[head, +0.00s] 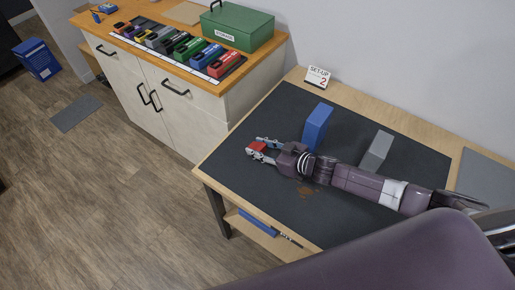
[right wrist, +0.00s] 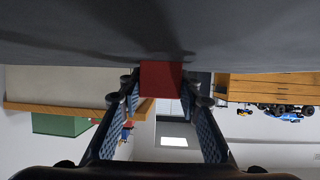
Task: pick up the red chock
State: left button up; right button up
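The red chock (head: 257,148) is a small block at the left edge of the dark mat on the workbench. My right gripper (head: 260,149) reaches in from the right, low over the mat, with one finger on each side of the chock. In the right wrist view, the red chock (right wrist: 161,78) fills the space between the fingertips of the right gripper (right wrist: 162,86). I cannot tell whether the fingers press on it. The chock appears to be at the mat surface. My left gripper is not in view.
A blue block (head: 317,127) and a grey block (head: 377,151) stand on the mat (head: 330,216) behind my right arm. A set-up sign (head: 317,76) stands at the back edge. A cabinet at upper left holds a green box (head: 237,25) and several coloured items.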

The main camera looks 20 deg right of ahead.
jog(key=c, duration=0.6)
jog(key=shift+r, duration=0.1)
